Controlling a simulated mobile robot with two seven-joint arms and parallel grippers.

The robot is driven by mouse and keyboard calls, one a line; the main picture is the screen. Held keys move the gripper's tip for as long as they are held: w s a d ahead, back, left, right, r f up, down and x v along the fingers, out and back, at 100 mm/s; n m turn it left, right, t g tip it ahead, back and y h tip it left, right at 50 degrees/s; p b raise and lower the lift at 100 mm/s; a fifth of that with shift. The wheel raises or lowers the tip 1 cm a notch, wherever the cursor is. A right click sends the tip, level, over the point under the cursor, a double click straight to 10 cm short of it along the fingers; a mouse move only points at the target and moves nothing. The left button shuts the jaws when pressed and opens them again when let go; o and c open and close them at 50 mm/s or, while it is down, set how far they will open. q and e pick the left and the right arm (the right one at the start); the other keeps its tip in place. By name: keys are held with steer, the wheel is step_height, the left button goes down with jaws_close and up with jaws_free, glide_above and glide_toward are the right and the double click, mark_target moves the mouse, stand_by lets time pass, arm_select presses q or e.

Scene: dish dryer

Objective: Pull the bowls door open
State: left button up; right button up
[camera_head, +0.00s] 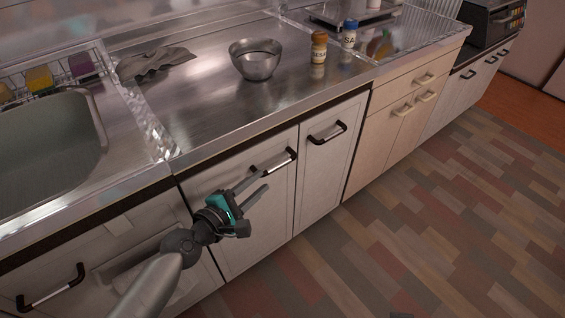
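My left gripper (265,180) is in front of a light cabinet door (240,241), with its two fingers apart and nothing seen between them. The fingertips point up and right, just below this door's dark bar handle (273,160). I cannot tell whether they touch it. A narrower door (325,170) with a dark handle (328,133) is directly to the right. Both doors look shut. No marking shows which one is the bowls door. My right gripper is not in view.
On the steel counter (210,105) stand a metal bowl (256,68), two small jars (319,47) and a grey cloth (155,62). A sink (45,145) is at left. Beige cabinets (390,135) stand at right. The wooden floor (440,230) in front is clear.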

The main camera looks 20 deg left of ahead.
mark_target(277, 168)
arm_select(q)
steer(key=b+x, duration=0.2)
steer(key=x, duration=0.6)
steer(key=shift+w+d+f, duration=0.1)
steer(key=shift+w+f, duration=0.05)
steer(key=shift+w, duration=0.05)
steer(key=shift+b+x, duration=0.4)
steer(key=shift+x, duration=0.65)
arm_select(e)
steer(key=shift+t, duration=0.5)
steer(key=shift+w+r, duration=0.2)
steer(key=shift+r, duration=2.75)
arm_select(q)
steer(key=shift+c, duration=0.3)
jaws_close()
